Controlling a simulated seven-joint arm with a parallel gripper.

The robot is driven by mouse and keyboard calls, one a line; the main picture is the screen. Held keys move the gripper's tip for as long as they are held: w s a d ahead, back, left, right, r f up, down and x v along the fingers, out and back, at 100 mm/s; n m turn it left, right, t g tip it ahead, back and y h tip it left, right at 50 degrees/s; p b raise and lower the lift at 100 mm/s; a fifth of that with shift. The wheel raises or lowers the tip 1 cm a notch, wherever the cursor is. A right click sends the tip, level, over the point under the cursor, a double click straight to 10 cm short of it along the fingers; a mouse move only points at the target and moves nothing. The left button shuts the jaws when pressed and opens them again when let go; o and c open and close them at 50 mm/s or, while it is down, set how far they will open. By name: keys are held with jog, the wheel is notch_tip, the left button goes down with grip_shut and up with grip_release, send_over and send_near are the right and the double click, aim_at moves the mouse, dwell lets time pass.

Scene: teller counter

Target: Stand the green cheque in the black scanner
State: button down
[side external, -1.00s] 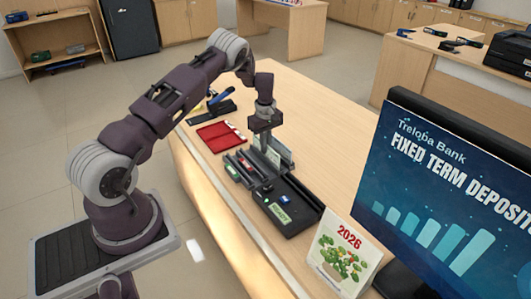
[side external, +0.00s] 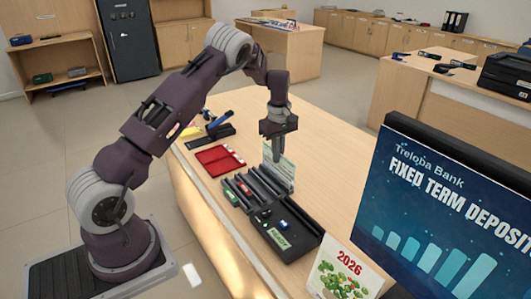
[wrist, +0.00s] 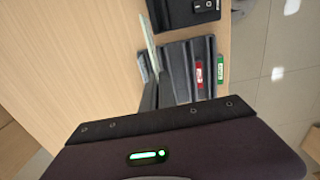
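The green cheque (side external: 283,174) is a thin pale green sheet, upright at the far side of the slotted dark rack (side external: 236,198). My gripper (side external: 278,157) is above the rack with its fingers closed on the cheque's top edge. Whether the cheque's lower edge is clear of the rack is hard to tell. In the wrist view the cheque (wrist: 149,42) shows nearly edge-on, running out from my gripper (wrist: 150,98). The black scanner (side external: 305,235) lies in front of the rack, with a green label and small buttons on top. Part of it shows in the wrist view (wrist: 200,10).
The rack carries a red and a green label (wrist: 221,73). A red open folder or tray (side external: 213,163) lies behind it, and a dark pad with a blue item further back. A 2026 calendar (side external: 340,268) and a large monitor (side external: 460,200) stand at the front.

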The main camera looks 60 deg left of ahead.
jog(key=s+d+f, duration=0.1)
jog(key=d+f, duration=0.1)
jog(key=d, duration=0.5)
jog(key=s+d+f, duration=0.1)
jog(key=d+f, duration=0.1)
jog(key=d, duration=0.6)
jog(key=shift+f, duration=0.2)
jog(key=shift+f, duration=0.1)
jog(key=shift+f, duration=1.6)
jog(key=c, duration=1.6)
grip_release()
